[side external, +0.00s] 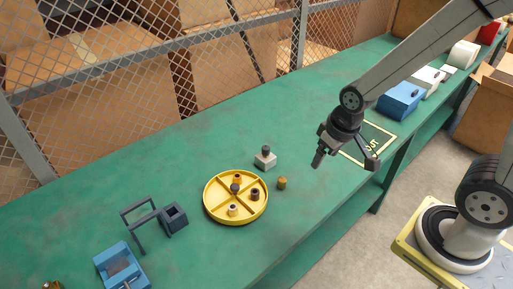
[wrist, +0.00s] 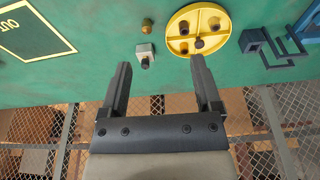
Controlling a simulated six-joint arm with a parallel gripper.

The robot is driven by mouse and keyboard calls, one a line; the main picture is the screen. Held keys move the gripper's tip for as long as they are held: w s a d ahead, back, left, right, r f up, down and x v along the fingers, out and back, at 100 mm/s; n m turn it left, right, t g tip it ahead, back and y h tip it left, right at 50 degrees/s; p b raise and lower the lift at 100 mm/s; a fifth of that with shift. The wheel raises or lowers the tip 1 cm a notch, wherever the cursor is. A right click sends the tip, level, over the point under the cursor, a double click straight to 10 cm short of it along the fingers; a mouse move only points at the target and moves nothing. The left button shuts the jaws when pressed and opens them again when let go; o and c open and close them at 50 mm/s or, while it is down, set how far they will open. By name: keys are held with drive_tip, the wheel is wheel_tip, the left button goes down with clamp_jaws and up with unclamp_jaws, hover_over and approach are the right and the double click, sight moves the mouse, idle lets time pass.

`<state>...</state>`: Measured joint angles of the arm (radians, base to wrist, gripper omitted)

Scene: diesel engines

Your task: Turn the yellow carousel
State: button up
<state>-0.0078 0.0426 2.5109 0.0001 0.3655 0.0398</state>
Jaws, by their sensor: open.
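The yellow carousel (side external: 211,205) is a round tray with dividers and a dark centre knob (side external: 235,188), lying on the green bench. Small cylindrical parts sit in its compartments, among them a dark one (side external: 255,194) and a brass-coloured one (side external: 233,210). The wrist view shows the carousel (wrist: 222,38) at the top, beyond the right fingertip. My gripper (side external: 345,165) is open and empty, above the bench to the right of the carousel and apart from it. The wrist view shows both gripper fingers (wrist: 160,62) spread wide with nothing between them.
A grey block with a dark knob (side external: 265,159) and a small brass part (side external: 282,183) stand right of the carousel. A dark frame and open box (side external: 174,220) and a blue fixture (side external: 121,268) lie left. A marked dark mat (side external: 378,137) lies beyond my gripper. Mesh fencing runs behind.

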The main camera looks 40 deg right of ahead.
drive_tip(key=w+a+f+m+g, duration=0.1)
drive_tip(key=w+a+f+m, duration=0.1)
drive_tip(key=w, duration=0.5)
drive_tip(key=w+a+f+m, duration=0.2)
drive_tip(key=w+f, duration=0.1)
drive_tip(key=w, duration=0.4)
drive_tip(key=m+g, duration=0.1)
drive_tip(key=m, duration=0.3)
approach(235, 186)
drive_tip(key=shift+d+f, duration=0.25)
drive_tip(key=shift+w+a+f+m+g, duration=0.25)
drive_tip(key=shift+w+f+m+g, duration=0.05)
drive_tip(key=shift+f, duration=0.2)
drive_tip(key=shift+f, duration=0.15)
drive_tip(key=shift+f, duration=3.7)
clamp_jaws()
